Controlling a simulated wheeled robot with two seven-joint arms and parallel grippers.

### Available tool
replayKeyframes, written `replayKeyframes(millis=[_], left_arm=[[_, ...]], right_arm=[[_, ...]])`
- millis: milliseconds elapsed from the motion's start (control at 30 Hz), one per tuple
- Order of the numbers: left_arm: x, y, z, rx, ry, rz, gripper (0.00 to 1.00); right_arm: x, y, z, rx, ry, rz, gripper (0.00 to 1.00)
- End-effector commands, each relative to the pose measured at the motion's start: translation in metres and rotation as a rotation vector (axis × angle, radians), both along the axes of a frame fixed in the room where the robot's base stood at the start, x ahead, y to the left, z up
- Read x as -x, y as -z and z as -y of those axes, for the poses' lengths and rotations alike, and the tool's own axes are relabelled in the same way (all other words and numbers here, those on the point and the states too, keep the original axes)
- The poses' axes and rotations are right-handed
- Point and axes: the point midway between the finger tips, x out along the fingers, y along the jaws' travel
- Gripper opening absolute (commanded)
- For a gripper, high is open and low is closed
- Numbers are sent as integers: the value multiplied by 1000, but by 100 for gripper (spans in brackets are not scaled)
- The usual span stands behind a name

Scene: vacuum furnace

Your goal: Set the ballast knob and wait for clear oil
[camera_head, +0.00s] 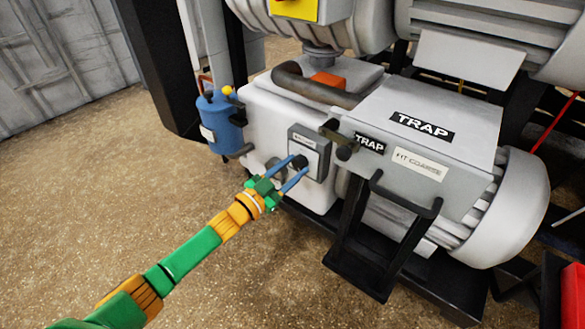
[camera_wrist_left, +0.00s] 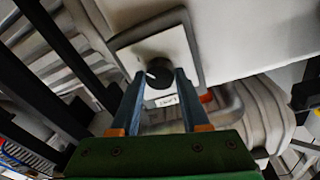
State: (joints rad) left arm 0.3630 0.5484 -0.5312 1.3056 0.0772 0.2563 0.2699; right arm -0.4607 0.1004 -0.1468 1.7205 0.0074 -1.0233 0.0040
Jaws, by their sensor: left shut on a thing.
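The ballast knob is a small black round knob (camera_head: 300,162) on a pale square plate (camera_head: 310,147) on the front of the white pump housing. In the left wrist view the knob (camera_wrist_left: 159,74) has a white pointer mark, and a small label sits on the plate beside it. My left gripper (camera_head: 293,172) reaches in from the lower left, its two blue fingers on either side of the knob. The wrist view shows the same fingers (camera_wrist_left: 160,88) shut on the knob. No oil sight glass can be clearly made out. My right gripper is not in view.
A blue canister (camera_head: 221,125) stands left of the pump. A grey box marked TRAP (camera_head: 440,100) sits to the right, with a black bar frame (camera_head: 372,240) jutting out below it. A red object (camera_head: 573,295) is at lower right. The brown floor at left is clear.

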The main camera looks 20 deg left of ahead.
Motion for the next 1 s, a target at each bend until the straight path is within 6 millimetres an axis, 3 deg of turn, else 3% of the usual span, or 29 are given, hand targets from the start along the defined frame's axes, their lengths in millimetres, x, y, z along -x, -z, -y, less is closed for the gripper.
replayKeyframes(millis=[67, 100, 200, 567, 900, 1000], left_arm=[[0, 0, 0, -1, 0, 2, 0], [0, 0, 0, -1, 0, 1, 51], [0, 0, 0, -1, 0, 1, 76], [5, 0, -2, 0, 1, -2, 76], [57, 3, -26, -2, 0, -4, 76], [64, 3, -29, -1, 1, -1, 76]], right_arm=[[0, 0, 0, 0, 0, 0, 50], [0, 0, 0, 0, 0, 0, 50], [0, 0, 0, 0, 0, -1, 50], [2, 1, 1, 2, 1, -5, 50], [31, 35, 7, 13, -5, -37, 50], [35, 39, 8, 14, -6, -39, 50]])
